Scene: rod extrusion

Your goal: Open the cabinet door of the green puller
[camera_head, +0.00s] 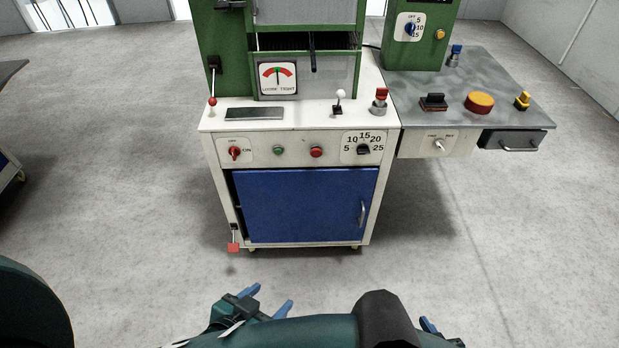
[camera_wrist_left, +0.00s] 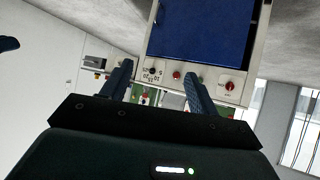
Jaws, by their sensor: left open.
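The green puller (camera_head: 225,45) stands on a white cabinet in the head view. The cabinet's blue door (camera_head: 300,205) is at the front, below the control panel, and looks closed. Its metal handle (camera_head: 362,213) is near the door's right edge. The blue door (camera_wrist_left: 200,28) also shows at the top of the left wrist view, where the picture is upside down. My left gripper (camera_head: 268,299) is open and empty, low in front of the cabinet and apart from it. My right gripper (camera_head: 428,325) shows only as a blue fingertip at the bottom edge; the rest is hidden.
A white control panel (camera_head: 265,150) with knobs and buttons sits above the door. A red-ended pedal or lever (camera_head: 233,247) sticks out at the cabinet's lower left. A grey side table (camera_head: 510,85) with a drawer (camera_head: 512,140) stands at right. The floor in front is clear.

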